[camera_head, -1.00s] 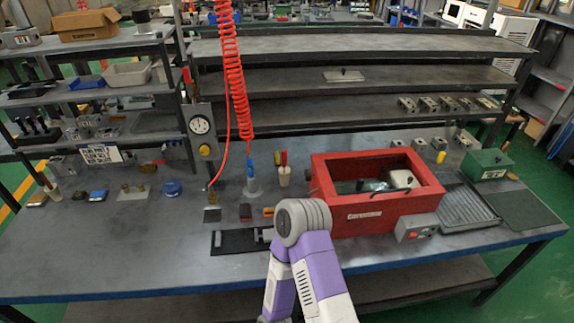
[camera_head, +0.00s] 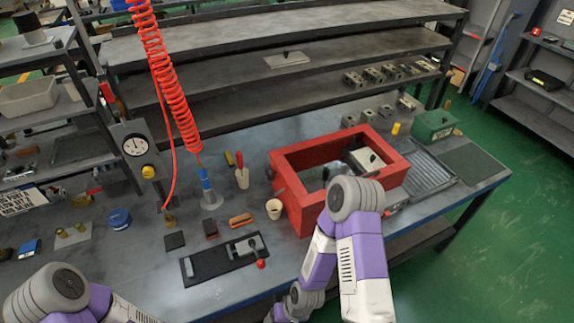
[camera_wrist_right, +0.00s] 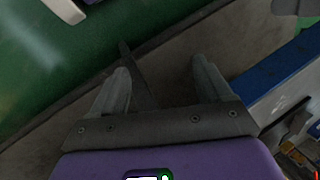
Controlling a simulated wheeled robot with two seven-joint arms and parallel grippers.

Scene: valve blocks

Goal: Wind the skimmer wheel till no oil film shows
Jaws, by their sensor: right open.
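A red open-topped tank (camera_head: 312,213) stands on the bench right of centre in the head view. Grey and pale parts (camera_head: 366,160) sit inside it, and a dark stub (camera_head: 278,194) shows at its left side. I cannot make out which part is the skimmer wheel, or whether an oil film shows. My right arm's round joint covers the tank's front.
A black mat with a red-knobbed lever (camera_head: 221,262), a tan cup (camera_head: 273,208) and an orange-brown block (camera_head: 241,220) lie left of the tank. A red coiled hose (camera_head: 172,85) hangs above. A grey ribbed tray (camera_head: 428,172) and green box (camera_head: 434,124) are at right.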

